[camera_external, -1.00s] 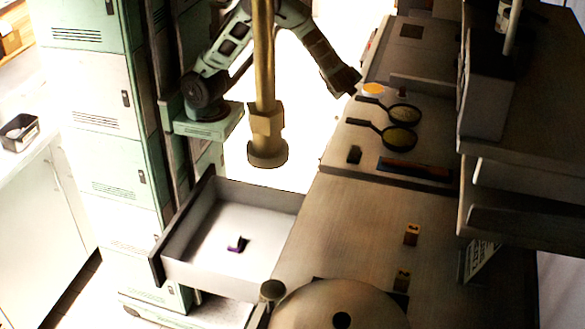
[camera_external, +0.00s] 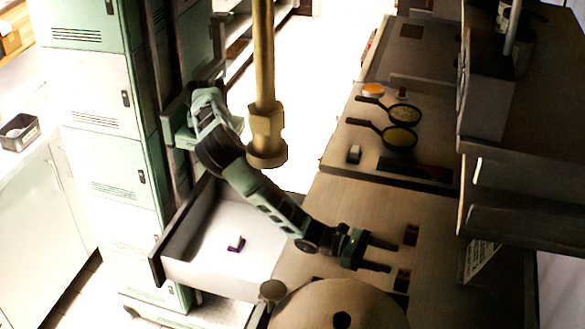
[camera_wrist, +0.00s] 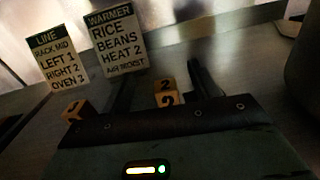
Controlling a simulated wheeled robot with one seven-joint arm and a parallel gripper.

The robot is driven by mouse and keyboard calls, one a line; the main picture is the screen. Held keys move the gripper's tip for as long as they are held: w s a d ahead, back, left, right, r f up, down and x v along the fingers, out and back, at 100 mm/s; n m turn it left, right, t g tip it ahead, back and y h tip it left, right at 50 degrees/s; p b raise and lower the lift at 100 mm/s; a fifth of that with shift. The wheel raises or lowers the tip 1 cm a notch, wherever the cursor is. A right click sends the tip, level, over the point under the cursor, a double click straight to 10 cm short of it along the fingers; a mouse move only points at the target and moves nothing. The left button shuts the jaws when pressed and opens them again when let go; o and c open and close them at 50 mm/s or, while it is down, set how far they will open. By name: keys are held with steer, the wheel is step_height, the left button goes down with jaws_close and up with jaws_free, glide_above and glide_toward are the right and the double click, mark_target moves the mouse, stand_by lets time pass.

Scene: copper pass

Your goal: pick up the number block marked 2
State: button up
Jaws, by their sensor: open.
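In the wrist view, the yellow-orange block marked 2 (camera_wrist: 166,91) stands on the counter between my gripper's fingers, closer to the right finger; its lower part is hidden by the gripper body. My gripper (camera_wrist: 161,76) is open, with nothing held. In the external view my gripper (camera_external: 393,257) is low over the counter, fingers pointing right. Two small blocks lie just beyond its fingertips: an upper block (camera_external: 411,235) and a lower block (camera_external: 402,280). The lower one appears to be the 2; its digit is unclear there.
A second orange block (camera_wrist: 78,109) lies outside the left finger. Two signs (camera_wrist: 115,40) stand behind. A round metal lid-like thing (camera_external: 340,305) is below the gripper. Pans (camera_external: 398,137) sit farther up the counter. An open drawer (camera_external: 210,272) holds a small purple-and-white item.

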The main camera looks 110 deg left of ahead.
mark_target(409, 275)
steer(key=f, duration=0.3)
steer(key=f+p, duration=0.1)
steer(key=f, duration=0.1)
steer(key=shift+w+f, duration=0.15)
steer(key=shift+w, duration=0.25)
steer(key=shift+w+d+p, duration=0.15)
steer(key=shift+w+p, duration=0.15)
steer(key=shift+w, duration=1.4)
steer(key=shift+w+d+p, duration=0.1)
steer(key=shift+w+p, duration=0.2)
steer(key=shift+w, duration=1.35)
steer(key=c, duration=1.1)
